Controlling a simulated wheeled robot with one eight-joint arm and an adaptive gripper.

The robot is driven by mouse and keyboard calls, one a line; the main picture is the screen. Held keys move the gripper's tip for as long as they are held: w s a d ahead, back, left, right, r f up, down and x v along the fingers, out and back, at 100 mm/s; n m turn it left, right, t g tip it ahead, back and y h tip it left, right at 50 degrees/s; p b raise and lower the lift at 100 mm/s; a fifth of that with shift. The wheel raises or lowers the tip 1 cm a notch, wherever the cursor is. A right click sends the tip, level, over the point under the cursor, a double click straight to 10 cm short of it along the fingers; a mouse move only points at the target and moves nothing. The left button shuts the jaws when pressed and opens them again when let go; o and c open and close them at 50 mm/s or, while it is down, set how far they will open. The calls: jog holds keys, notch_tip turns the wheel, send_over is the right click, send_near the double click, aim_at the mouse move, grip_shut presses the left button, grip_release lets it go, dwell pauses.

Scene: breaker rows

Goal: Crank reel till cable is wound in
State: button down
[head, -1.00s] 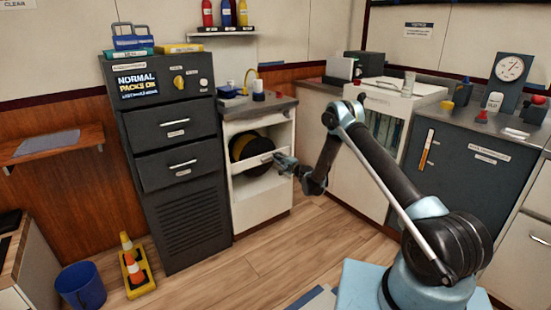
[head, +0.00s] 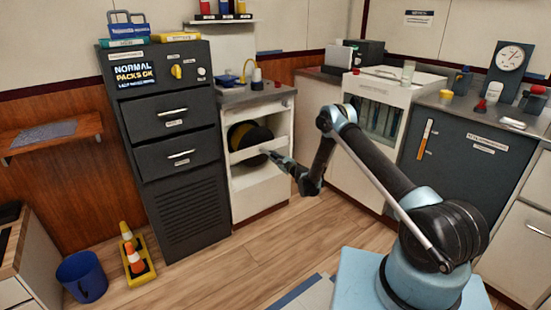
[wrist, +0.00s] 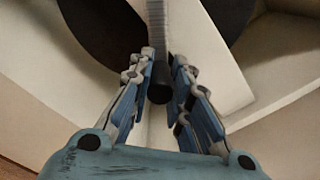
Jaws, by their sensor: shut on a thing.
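The cable reel (head: 238,134), a black drum with a yellow part, sits in the open white cabinet (head: 262,188). A pale bar (head: 250,152) crosses in front of it. My gripper (head: 272,155) is at the right part of the reel opening. In the wrist view my gripper (wrist: 162,92) is shut on a dark round crank handle (wrist: 159,90), which lies between the two blue-grey fingers. A grey ribbed strip (wrist: 155,30) runs up from the handle. Dark reel parts (wrist: 100,28) show behind. The cable end is not clearly visible.
A tall dark drawer cabinet (head: 185,215) stands close on the left of the reel. A dark counter unit (head: 460,180) is on the right. The wooden floor ahead is clear.

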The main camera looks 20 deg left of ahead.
jog(key=shift+d+f+m, duration=0.1)
jog(key=shift+f+m, duration=0.2)
jog(key=shift+m, duration=0.1)
dwell(0.3)
jog(key=c, duration=1.5)
grip_release()
jog(key=shift+c, duration=0.2)
jog(key=shift+o, duration=0.4)
jog(key=v, duration=0.7)
jog(key=shift+d, duration=0.2)
jog(key=shift+s, duration=0.15)
